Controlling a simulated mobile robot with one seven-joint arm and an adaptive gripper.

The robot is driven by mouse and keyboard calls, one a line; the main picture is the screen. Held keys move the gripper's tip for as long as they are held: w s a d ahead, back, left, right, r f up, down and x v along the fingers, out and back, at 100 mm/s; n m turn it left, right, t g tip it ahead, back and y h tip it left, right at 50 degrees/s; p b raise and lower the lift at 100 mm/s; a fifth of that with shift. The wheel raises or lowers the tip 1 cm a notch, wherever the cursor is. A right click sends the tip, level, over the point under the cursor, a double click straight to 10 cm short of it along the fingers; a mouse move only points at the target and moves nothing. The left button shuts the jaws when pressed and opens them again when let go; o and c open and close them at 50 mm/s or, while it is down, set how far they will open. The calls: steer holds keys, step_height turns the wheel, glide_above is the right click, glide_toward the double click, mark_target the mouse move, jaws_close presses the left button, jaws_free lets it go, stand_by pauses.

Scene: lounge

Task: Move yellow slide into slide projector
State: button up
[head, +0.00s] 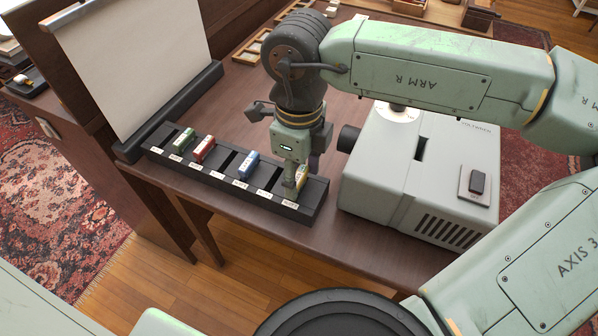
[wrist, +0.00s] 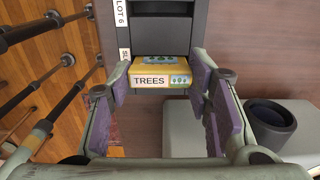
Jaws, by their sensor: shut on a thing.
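The yellow slide (head: 302,174) is at the right end of the black slide rack (head: 312,201), partly hidden by my gripper. In the wrist view the yellow slide (wrist: 163,72) shows a "TREES" label and a small tree picture. My gripper (head: 292,184) points down over this end of the rack. In the wrist view my gripper (wrist: 158,80) has its purple-padded fingers on both sides of the slide, shut on it. I cannot tell whether the slide is still seated in its slot. The grey slide projector (head: 390,170) stands to the right, with a dark slot (head: 420,148) on top.
Green (head: 184,139), red (head: 204,149) and blue (head: 249,164) slides stand in other rack slots. A white screen (head: 135,60) is behind the rack at left. The projector's lens (head: 349,138) faces the rack. A small tabletop strip separates rack and projector.

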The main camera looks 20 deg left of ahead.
mark_target(298, 177)
steer(key=shift+r+p, duration=1.45)
steer(key=shift+r, duration=1.4)
steer(key=shift+f, duration=0.15)
steer(key=shift+s, duration=0.15)
